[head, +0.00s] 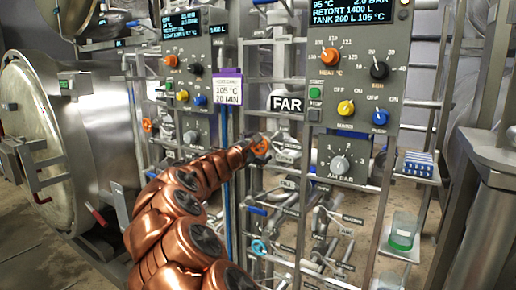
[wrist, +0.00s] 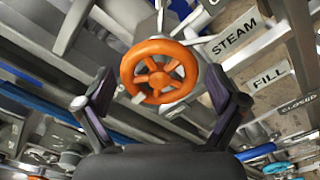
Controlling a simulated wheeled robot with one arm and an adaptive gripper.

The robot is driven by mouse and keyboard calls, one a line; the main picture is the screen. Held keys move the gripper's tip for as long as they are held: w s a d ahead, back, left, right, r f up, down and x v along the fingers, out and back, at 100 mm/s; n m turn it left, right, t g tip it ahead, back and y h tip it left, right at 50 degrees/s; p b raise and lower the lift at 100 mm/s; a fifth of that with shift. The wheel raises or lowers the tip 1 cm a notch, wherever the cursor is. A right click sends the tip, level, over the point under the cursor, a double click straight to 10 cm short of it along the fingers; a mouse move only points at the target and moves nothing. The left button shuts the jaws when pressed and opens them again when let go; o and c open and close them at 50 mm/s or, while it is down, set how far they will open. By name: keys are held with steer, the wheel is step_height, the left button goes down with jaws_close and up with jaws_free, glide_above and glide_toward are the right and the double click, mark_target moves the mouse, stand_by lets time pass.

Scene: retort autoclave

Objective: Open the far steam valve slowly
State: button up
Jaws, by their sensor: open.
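The steam valve is an orange spoked handwheel (wrist: 160,72) in the wrist view, with a label reading STEAM (wrist: 235,35) to its right. My gripper (wrist: 160,100) is open, with one dark finger on each side of the wheel's lower half. I cannot tell whether the fingers touch the rim. In the head view the orange wheel (head: 260,147) shows at the end of my copper-coloured arm, just below and left of the FAR sign (head: 287,103). My gripper (head: 254,148) is small there and its fingers are hard to make out.
The far control panel (head: 355,70) with knobs and a display stands above right. Pipes and labelled valves crowd around, including a blue handwheel (head: 259,247) below and a FILL label (wrist: 270,77). A second orange wheel (head: 147,125) is further left, by the round retort door (head: 35,140).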

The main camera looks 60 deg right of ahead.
steer(key=a, duration=1.2)
steer(key=shift+s, duration=0.25)
stand_by(0.6)
steer(key=s+a+f+m+g+y+p, duration=0.25)
steer(key=s+a+m+y+p, duration=0.2)
steer(key=s+a+m, duration=0.5)
steer(key=s+a+f+y+p, duration=0.1)
steer(key=s+a+f+y, duration=0.3)
steer(key=a, duration=0.7)
steer(key=s+a+f+y+p, duration=0.2)
steer(key=s+a+f+y, duration=0.2)
steer(key=s+a, duration=0.3)
steer(key=s+a+f+y+p, duration=0.2)
steer(key=s+a+f+y, duration=0.2)
steer(key=a, duration=1.3)
steer(key=shift+s+a+f+y, duration=0.2)
steer(key=shift+s+f+y, duration=0.1)
steer(key=shift+s+y, duration=0.5)
steer(key=shift+c, duration=0.3)
